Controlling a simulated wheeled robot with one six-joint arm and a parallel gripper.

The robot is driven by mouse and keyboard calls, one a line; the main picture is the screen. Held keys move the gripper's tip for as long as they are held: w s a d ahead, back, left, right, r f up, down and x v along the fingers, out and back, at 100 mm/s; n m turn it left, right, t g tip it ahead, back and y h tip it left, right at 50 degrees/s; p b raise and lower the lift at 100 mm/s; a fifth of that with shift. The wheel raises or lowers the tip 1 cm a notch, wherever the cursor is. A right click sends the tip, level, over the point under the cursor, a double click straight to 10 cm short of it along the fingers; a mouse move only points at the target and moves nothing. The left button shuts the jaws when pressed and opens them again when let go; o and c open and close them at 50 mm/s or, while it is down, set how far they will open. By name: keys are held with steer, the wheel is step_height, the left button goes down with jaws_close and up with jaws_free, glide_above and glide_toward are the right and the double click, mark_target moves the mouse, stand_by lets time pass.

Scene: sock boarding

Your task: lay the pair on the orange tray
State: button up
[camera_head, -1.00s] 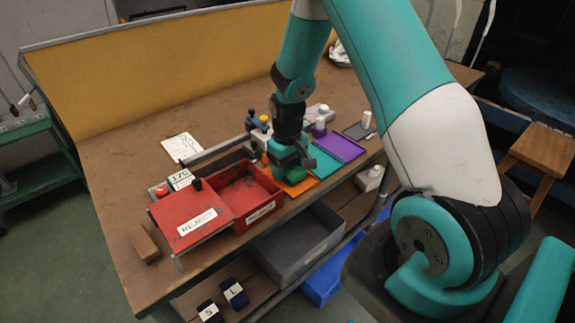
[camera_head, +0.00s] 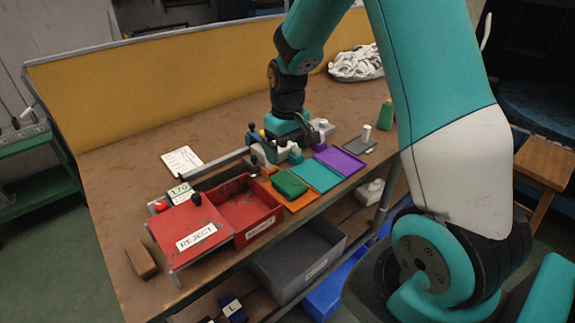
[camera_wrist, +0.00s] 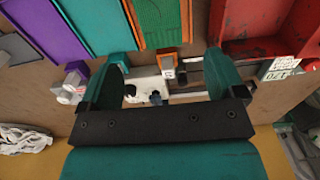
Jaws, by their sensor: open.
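The green folded pair (camera_head: 289,183) lies flat on the orange tray (camera_head: 300,203). In the wrist view the pair (camera_wrist: 158,22) shows its ribbed green surface, with the orange tray (camera_wrist: 187,22) visible beside it. My gripper (camera_head: 292,153) is behind the tray, toward the back of the table, and apart from the pair. In the wrist view my gripper (camera_wrist: 168,62) has its two teal fingers spread wide with nothing held between them.
A red reject bin (camera_head: 245,207) stands left of the orange tray. Teal (camera_head: 320,176) and purple (camera_head: 340,160) trays lie to its right. A metal rail (camera_head: 215,160) and small fittings are close to my gripper. A white cloth heap (camera_head: 357,66) lies at the back.

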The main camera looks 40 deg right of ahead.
steer(key=s+a+r+n+y, duration=0.25)
steer(key=s+a+r, duration=0.35)
steer(key=a+r, duration=0.45)
steer(key=s+a+r+n+y, duration=0.1)
steer(key=s+a+r+n, duration=0.1)
steer(key=s+a, duration=0.4)
steer(key=s+a+r+n, duration=0.2)
steer(key=s+a, duration=0.4)
steer(key=s, duration=0.4)
steer(key=shift+y, duration=0.35)
